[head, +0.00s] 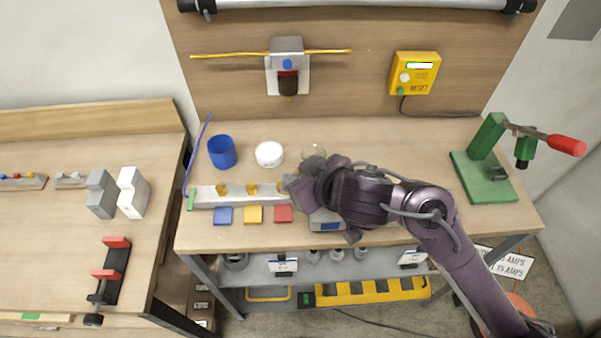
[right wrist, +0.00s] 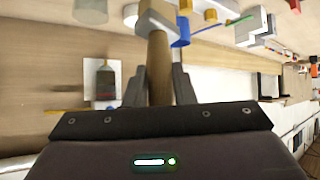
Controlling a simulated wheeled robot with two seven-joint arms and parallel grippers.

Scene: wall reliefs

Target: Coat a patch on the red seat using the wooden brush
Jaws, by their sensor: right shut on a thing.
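A small red square (head: 283,214), the only red seat-like patch I see, lies near the table's front edge, right of a yellow square (head: 253,214) and a blue square (head: 223,215). My right gripper (head: 297,188) is over the table just behind and right of the red square, above the right end of a pale rail (head: 207,197). In the right wrist view its fingers are shut on the wooden handle of the brush (right wrist: 159,68). In the head view my gripper hides the brush. My left gripper is out of view.
A blue cup (head: 222,152), a white round jar (head: 269,154) and a glass jar (head: 313,151) stand behind the rail. A green press (head: 486,165) with a red-tipped lever stands at the right. A second table (head: 60,235) is at the left.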

